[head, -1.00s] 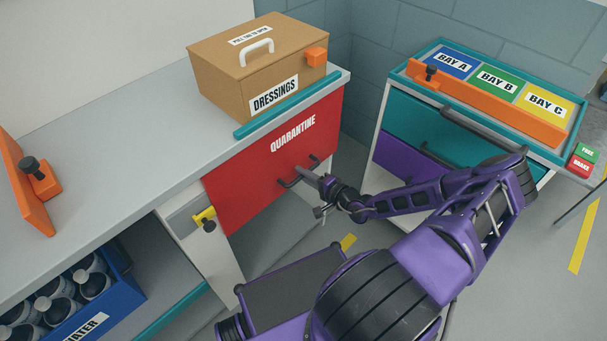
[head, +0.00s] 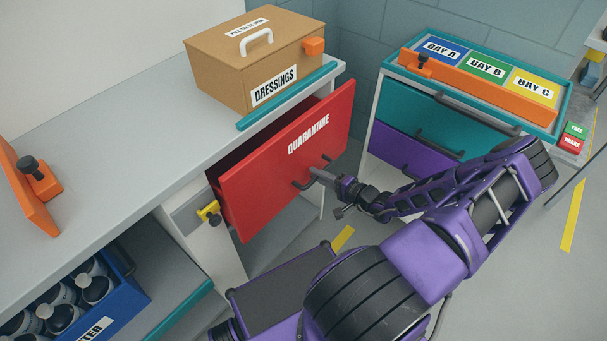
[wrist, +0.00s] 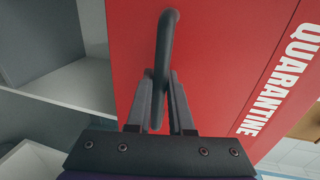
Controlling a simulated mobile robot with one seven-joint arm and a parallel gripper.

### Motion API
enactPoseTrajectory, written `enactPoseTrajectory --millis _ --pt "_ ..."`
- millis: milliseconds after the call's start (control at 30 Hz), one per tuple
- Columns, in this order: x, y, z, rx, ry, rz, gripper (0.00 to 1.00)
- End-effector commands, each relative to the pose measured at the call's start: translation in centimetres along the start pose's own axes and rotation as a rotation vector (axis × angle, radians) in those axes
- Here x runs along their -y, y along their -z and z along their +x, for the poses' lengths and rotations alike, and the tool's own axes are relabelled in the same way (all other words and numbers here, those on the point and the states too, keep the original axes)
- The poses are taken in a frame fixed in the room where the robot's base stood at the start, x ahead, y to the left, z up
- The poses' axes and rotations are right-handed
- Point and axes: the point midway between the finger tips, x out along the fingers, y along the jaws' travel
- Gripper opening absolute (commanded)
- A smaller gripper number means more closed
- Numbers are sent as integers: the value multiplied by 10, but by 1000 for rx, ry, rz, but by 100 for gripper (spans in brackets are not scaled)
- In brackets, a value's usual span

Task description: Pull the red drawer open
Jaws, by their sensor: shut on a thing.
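The red drawer (head: 270,165), labelled QUARANTINE, stands partly out from the grey counter, with a dark gap showing behind the top of its front. Its dark bar handle (head: 303,186) is on the front. My gripper (head: 318,175) is at the handle from the front right. In the wrist view my gripper's two fingers (wrist: 160,100) are closed around the handle bar (wrist: 165,45), against the red front (wrist: 215,70). The inside of the drawer is mostly hidden.
A yellow latch (head: 208,211) sits on the cabinet beside the drawer's left edge. A cardboard DRESSINGS box (head: 225,75) stands on the counter (head: 140,130). A teal-edged trolley (head: 400,75) with bay plates stands at right. A blue crate of bottles (head: 128,290) is at lower left.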

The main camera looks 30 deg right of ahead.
Motion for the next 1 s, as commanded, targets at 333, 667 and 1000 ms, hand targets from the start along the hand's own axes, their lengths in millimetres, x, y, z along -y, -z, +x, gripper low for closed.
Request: enactPoseTrajectory --millis 333,667,1000 --pt "-10 11 -52 -2 -2 0 0" --pt "-28 12 -133 -3 -2 -1 0" --pt "-38 11 -179 -1 -1 0 0"
